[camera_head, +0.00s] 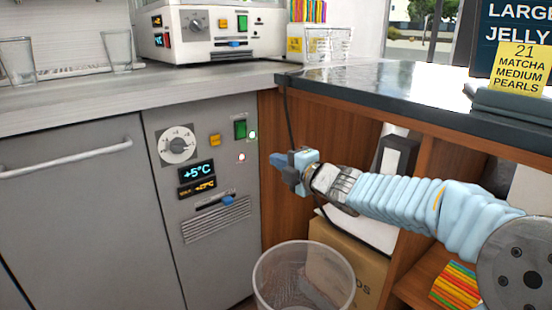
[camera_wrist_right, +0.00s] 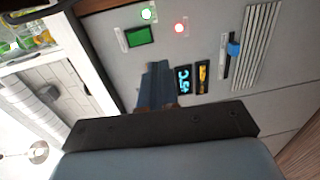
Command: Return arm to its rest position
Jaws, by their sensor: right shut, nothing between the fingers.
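My right arm comes in from the right in the head view, in a light blue ribbed sleeve. Its gripper (camera_head: 278,160) points left, in front of the wooden counter side and close to the grey cabinet's control panel in the picture. In the right wrist view the blue fingers (camera_wrist_right: 155,85) are together with nothing held, and the panel shows beyond them. I cannot tell the exact gap to the panel. My left gripper is not in view.
The grey cabinet (camera_head: 70,215) has a bar handle and a panel with a +5°C display (camera_head: 198,171). A mesh bin (camera_head: 303,272) stands below my arm. A dark countertop (camera_head: 400,90) is above and behind it. Open shelves hold a cardboard box (camera_head: 345,262). Two glasses (camera_head: 118,52) stand upper left.

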